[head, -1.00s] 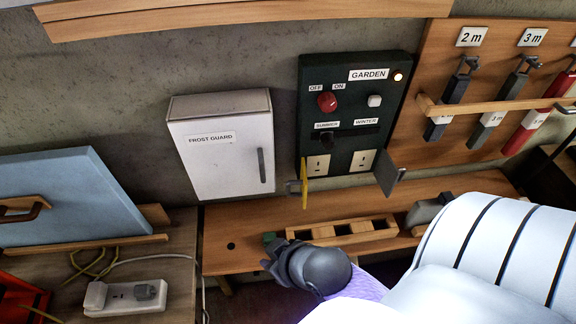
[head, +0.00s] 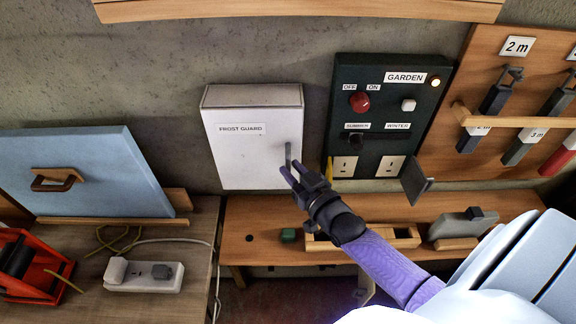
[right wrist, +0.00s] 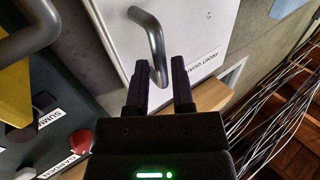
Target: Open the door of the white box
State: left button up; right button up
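The white box (head: 245,160), labelled FROST GUARD, hangs on the grey wall with its door shut. Its grey bar handle (head: 288,154) is on the right side of the door. My right gripper (head: 291,171) is at the lower end of this handle. In the right wrist view, my right gripper (right wrist: 161,80) has its two dark fingers apart, and the end of the handle (right wrist: 154,40) shows between their tips. I cannot tell whether a finger touches it. My left gripper is not in view.
A dark green GARDEN panel (head: 386,112) with a red knob and sockets is right of the box, its small grey flap (head: 417,178) sticking out. A wooden shelf (head: 262,215) runs below. A blue panel (head: 85,165) stands at the left.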

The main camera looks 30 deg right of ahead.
jog(key=shift+w+a, duration=0.1)
jog(key=shift+w, duration=0.85)
grip_shut()
dwell(0.7)
